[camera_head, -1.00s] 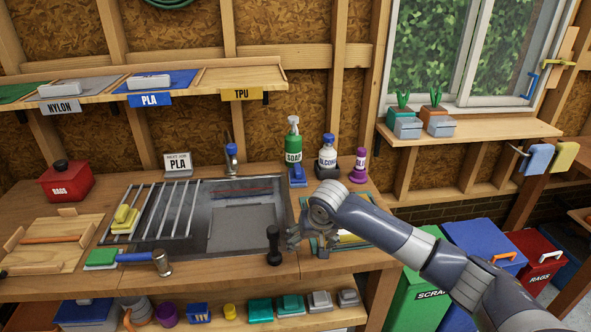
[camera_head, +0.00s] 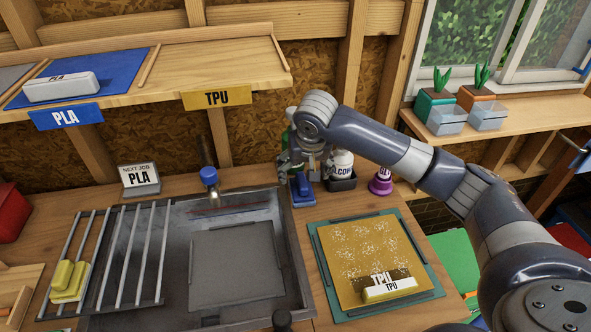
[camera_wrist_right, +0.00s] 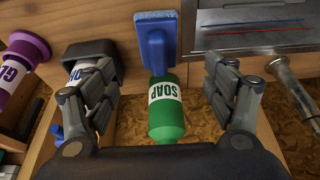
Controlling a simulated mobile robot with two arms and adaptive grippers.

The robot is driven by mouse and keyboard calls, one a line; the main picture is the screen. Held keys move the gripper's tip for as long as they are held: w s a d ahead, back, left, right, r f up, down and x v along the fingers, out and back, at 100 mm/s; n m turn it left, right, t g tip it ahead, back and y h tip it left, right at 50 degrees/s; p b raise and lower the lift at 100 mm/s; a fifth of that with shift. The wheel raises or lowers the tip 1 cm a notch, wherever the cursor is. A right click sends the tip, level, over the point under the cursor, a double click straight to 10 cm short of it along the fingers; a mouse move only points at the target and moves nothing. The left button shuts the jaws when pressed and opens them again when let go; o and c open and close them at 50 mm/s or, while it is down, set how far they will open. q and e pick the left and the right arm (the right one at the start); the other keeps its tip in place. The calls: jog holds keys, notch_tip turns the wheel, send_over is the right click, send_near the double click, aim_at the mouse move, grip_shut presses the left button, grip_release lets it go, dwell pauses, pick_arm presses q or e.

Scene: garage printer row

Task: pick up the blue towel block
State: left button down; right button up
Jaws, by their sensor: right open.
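My right gripper (camera_head: 303,168) is at the back of the bench by the green soap bottle, partly covering it. In the wrist view the right gripper (camera_wrist_right: 166,85) is open and empty; its fingers show on either side of the soap bottle (camera_wrist_right: 165,108) and a blue block-like piece with a handle (camera_wrist_right: 156,45). That blue piece also shows below the gripper in the head view (camera_head: 301,190). I cannot tell whether it is the towel block. No folded blue towel shows clearly now. My left gripper is not in view.
The alcohol bottle (camera_head: 341,166) in its dark holder and a purple glue bottle (camera_head: 381,181) stand close to the right. A gold plate (camera_head: 350,250) with a TPU block (camera_head: 390,289) lies in front.

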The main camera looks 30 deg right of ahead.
aim_at(303, 182)
jog(key=shift+w+d, duration=0.1)
jog(key=shift+w, duration=0.1)
jog(key=x, duration=0.4)
jog(key=shift+s+p, duration=0.1)
jog(key=shift+p, duration=0.25)
jog(key=shift+f, duration=0.3)
jog(key=p+x, duration=0.1)
jog(key=x, duration=0.3)
jog(key=shift+d+f, duration=0.15)
jog(key=shift+f, duration=0.05)
jog(key=shift+w+f+p, duration=0.2)
jog(key=shift+f+p, duration=0.1)
jog(key=shift+f, duration=0.05)
jog(key=shift+w+f, duration=0.1)
jog(key=shift+f, duration=0.1)
jog(key=c, duration=0.3)
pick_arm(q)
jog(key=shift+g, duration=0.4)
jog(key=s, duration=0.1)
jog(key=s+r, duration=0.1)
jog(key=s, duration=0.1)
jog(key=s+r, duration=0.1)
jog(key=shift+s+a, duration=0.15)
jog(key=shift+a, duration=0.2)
pick_arm(e)
jog(key=c, duration=0.9)
